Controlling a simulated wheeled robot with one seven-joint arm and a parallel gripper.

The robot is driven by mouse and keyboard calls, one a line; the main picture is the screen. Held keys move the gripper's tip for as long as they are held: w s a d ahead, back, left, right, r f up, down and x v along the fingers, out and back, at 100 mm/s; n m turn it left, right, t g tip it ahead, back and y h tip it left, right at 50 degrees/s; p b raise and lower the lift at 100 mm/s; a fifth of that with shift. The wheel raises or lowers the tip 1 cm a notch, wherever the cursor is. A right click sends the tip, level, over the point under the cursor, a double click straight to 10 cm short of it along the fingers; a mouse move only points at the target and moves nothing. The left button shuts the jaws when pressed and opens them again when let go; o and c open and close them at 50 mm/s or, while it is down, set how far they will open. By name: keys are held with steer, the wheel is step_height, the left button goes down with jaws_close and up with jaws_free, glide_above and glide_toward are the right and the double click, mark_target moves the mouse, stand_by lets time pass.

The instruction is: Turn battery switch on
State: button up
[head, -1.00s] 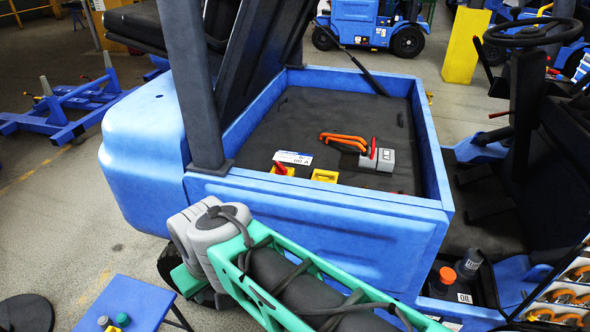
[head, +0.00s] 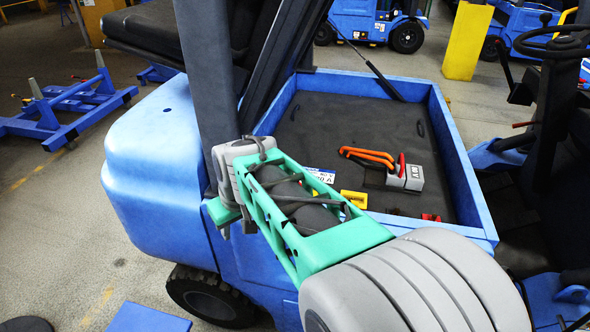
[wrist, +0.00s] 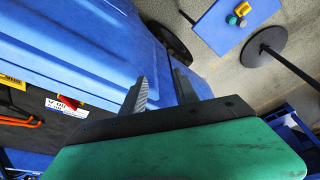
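A red handle (wrist: 68,101) on a small yellow base sits by a white label (wrist: 66,108) in the wrist view; it looks like the battery switch, but its setting is too small to read. In the head view my arm hides it, and only part of the label (head: 322,175) shows. My gripper (wrist: 160,80) is open and empty in the wrist view, over the blue side of the truck and apart from the red handle. In the head view my gripper is largely hidden at the truck's near side.
A grey box (head: 411,178) with a red lever and orange cables (head: 368,155) lies in the blue-walled bay (head: 455,150). A yellow connector (head: 354,199) sits near the bay's front wall. A dark post (head: 207,75) rises at left.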

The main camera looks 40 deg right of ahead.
steer(key=shift+m, duration=0.5)
steer(key=w+d+p, duration=0.1)
steer(key=w+d, duration=0.1)
steer(key=d, duration=0.3)
steer(key=w+d+r+p, duration=0.1)
steer(key=w+d, duration=0.1)
steer(key=d, duration=0.3)
steer(key=w+d+p, duration=0.1)
steer(key=w+d, duration=0.2)
steer(key=d, duration=0.2)
steer(key=shift+w+d+r, duration=0.1)
steer(key=shift+d+r, duration=0.1)
steer(key=shift+d, duration=0.2)
steer(key=shift+t, duration=0.5)
steer(key=d+f, duration=0.1)
steer(key=d, duration=0.3)
steer(key=d+f+p, duration=0.1)
steer(key=d, duration=0.8)
steer(key=shift+w+f+p, duration=0.25)
steer(key=shift+f+p, duration=0.15)
steer(key=p+x, duration=0.1)
steer(key=x, duration=0.6)
steer(key=shift+w+d+f+p, duration=0.15)
steer(key=shift+f+p, duration=0.05)
steer(key=shift+p, duration=0.15)
steer(key=shift+f, duration=0.2)
steer(key=shift+c, duration=0.6)
jaws_close()
